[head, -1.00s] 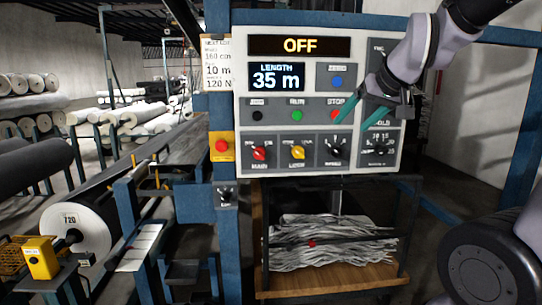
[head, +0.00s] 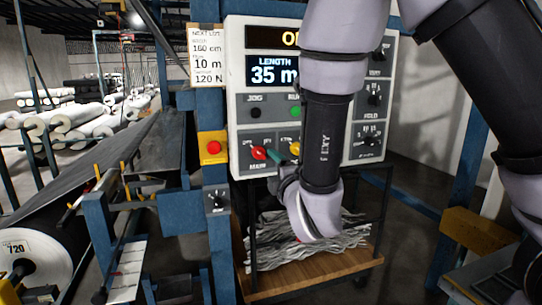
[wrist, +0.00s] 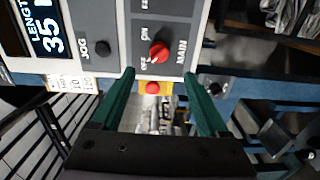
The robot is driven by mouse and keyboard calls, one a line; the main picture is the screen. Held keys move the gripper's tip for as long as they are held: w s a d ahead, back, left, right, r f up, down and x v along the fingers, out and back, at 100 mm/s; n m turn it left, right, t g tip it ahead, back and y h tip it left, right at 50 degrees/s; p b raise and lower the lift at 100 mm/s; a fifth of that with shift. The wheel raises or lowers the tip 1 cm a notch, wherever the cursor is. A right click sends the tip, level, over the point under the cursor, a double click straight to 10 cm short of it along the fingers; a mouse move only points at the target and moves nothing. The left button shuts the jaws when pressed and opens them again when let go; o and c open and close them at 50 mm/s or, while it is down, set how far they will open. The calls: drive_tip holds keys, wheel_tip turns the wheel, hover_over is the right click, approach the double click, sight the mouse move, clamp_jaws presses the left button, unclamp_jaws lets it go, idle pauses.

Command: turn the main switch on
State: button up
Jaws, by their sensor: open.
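The main switch is a red rotary knob (head: 258,153) on a dark plate marked MAIN, at the lower left of the grey control panel (head: 235,100). In the wrist view the red knob (wrist: 158,52) shows sideways, with ON and OFF lettering beside it. My gripper (wrist: 159,74) is open and empty, its two green fingers apart; in that view the knob appears between and just beyond their tips. In the head view a green finger shows just right of the knob. I cannot tell whether it touches. The top display (head: 280,37) is partly hidden by my arm.
A yellow box with a red button (head: 213,148) is left of the panel, above a small black switch (head: 216,199). The JOG button (head: 255,113) is above the main knob. A yellow knob (head: 294,148) is to its right. A cart (head: 330,280) with grey material stands below.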

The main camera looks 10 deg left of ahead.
sight(261, 155)
drive_tip(key=x, duration=1)
drive_tip(key=shift+w+a+r, duration=0.1)
drive_tip(key=shift+w+a, duration=0.15)
clamp_jaws()
